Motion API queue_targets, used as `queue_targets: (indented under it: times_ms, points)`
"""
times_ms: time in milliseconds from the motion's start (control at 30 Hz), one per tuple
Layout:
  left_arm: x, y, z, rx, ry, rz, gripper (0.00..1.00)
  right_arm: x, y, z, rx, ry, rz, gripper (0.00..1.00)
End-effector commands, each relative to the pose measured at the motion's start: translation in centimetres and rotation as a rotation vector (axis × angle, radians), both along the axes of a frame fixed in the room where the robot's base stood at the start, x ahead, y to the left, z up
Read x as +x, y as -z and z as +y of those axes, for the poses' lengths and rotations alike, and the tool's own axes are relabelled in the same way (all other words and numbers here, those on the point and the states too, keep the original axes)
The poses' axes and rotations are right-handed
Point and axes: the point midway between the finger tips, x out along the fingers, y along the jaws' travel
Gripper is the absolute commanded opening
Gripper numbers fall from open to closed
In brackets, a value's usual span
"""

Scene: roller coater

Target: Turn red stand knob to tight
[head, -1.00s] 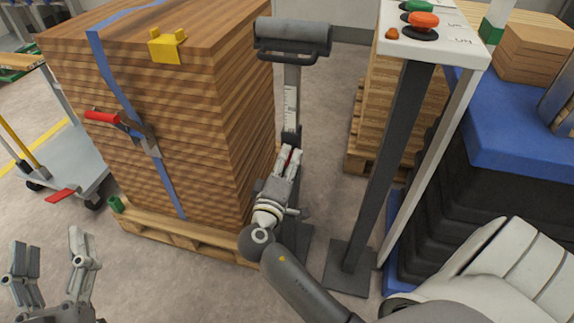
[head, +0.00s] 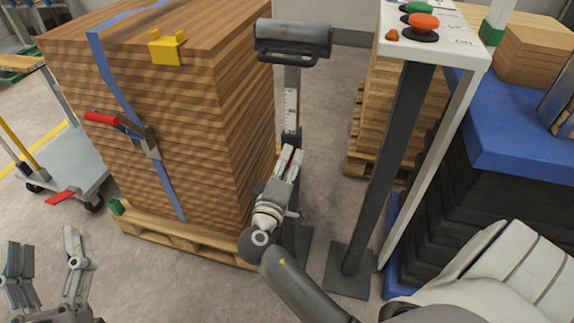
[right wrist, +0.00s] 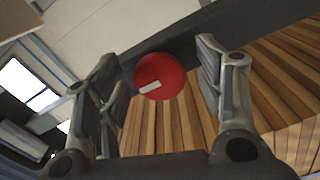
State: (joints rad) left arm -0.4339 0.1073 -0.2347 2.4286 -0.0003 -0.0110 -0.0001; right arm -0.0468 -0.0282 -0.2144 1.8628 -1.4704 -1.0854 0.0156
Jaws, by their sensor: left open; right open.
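The red knob (right wrist: 160,77) with a pale mark on its face sits on the dark stand post (right wrist: 245,28) in the right wrist view. My right gripper (right wrist: 158,88) is open, with one finger on each side of the knob and visible gaps to both. In the head view my right gripper (head: 290,160) is at the stand's post (head: 291,85), below its scale, and largely hides the knob; only a little red shows between the fingers. The stand carries a grey roller (head: 293,37) on top. My left gripper (head: 45,265) is open and empty at the lower left.
A strapped stack of boards (head: 230,110) on a pallet (head: 180,240) stands close left of the post. A control panel (head: 440,35) with green and red buttons stands on a dark leg (head: 385,170) to the right. A grey cart (head: 75,165) is at far left.

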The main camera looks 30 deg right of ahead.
Motion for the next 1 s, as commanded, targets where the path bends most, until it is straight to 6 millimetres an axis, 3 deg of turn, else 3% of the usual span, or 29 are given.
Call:
queue_targets:
  times_ms: [233,700,1000]
  points:
    - [0.0,0.0,0.1,0.0,-0.001,0.001,0.61,-0.8,0.0,1.0,0.001,-0.001,0.0,0.62]
    - [0.0,0.0,0.0,0.0,-0.001,0.001,0.61,-6.7,0.1,7.9,0.002,-0.001,0.002,0.62]
    - [0.0,0.0,0.0,0.0,-0.001,0.001,0.61,-7.8,0.0,9.2,0.0,0.0,0.0,0.62]
